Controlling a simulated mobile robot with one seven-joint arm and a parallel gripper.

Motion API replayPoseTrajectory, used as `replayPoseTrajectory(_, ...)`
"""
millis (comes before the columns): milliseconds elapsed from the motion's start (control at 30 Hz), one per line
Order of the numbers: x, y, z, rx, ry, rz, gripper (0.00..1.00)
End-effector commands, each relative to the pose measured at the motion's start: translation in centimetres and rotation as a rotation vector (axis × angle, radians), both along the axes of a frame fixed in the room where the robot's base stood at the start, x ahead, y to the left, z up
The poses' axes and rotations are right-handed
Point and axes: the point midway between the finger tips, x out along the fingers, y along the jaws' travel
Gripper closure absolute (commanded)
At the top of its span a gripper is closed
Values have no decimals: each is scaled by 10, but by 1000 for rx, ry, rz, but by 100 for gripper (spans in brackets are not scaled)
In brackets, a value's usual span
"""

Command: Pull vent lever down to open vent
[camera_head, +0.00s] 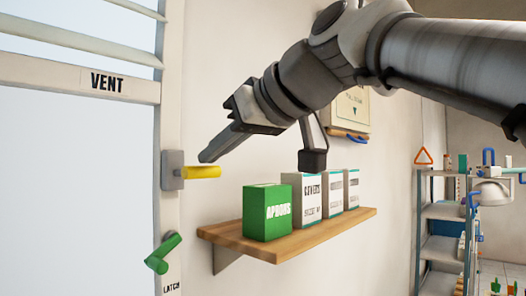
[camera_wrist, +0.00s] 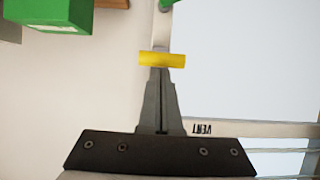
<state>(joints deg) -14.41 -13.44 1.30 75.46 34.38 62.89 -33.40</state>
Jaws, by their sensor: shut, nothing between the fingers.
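The yellow vent lever (camera_head: 202,172) sticks out level to the right from a grey plate (camera_head: 173,170) on the window frame, under the VENT label (camera_head: 107,82). My gripper (camera_head: 207,157) is shut and empty, its fingertips just above the lever in the head view. In the wrist view the yellow lever (camera_wrist: 162,60) lies crosswise just past the tips of my closed fingers (camera_wrist: 161,72). I cannot tell whether the tips touch it. The slatted vent (camera_head: 80,40) is at the upper left.
A green latch handle (camera_head: 162,254) is lower on the frame. To the right, a wooden shelf (camera_head: 290,240) holds a green APRONS box (camera_head: 267,212) and several white boxes (camera_head: 307,196). A wheeled rack (camera_head: 440,225) stands at the far right. The wall around the lever is clear.

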Motion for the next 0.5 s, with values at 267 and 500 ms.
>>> replayPoseTrajectory(267,0,0,-1,2,-1,0,100)
replayPoseTrajectory(500,-1,-1,-14,42,-35,1,100)
